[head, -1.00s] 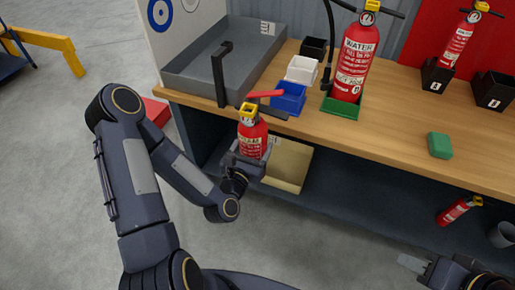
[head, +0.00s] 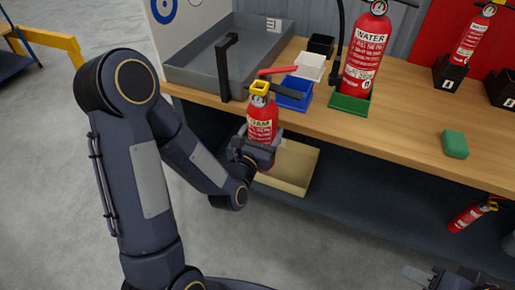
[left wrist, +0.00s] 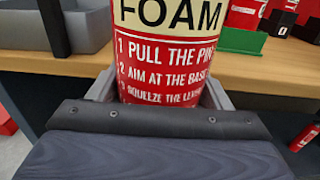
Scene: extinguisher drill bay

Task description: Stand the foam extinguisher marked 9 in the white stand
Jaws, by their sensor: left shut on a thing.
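The red foam extinguisher (head: 262,122) with a cream FOAM label and yellow collar is upright in my left gripper (head: 256,150), just in front of the bench edge. Its label also fills the left wrist view (left wrist: 165,50), with the jaws around its lower body. I cannot read its number. The white stand (head: 309,66) is on the bench, behind and right of the extinguisher, and looks empty. My right gripper (head: 418,274) shows only partly at the bottom right; its jaw state is unclear.
A blue stand (head: 295,93) sits between the extinguisher and the white stand. A black stand (head: 321,45) is behind. A WATER extinguisher (head: 366,55) stands in a green stand (head: 349,104) to the right. A grey tray (head: 195,73) with a dark upright post is left. A green block (head: 455,144) lies farther right.

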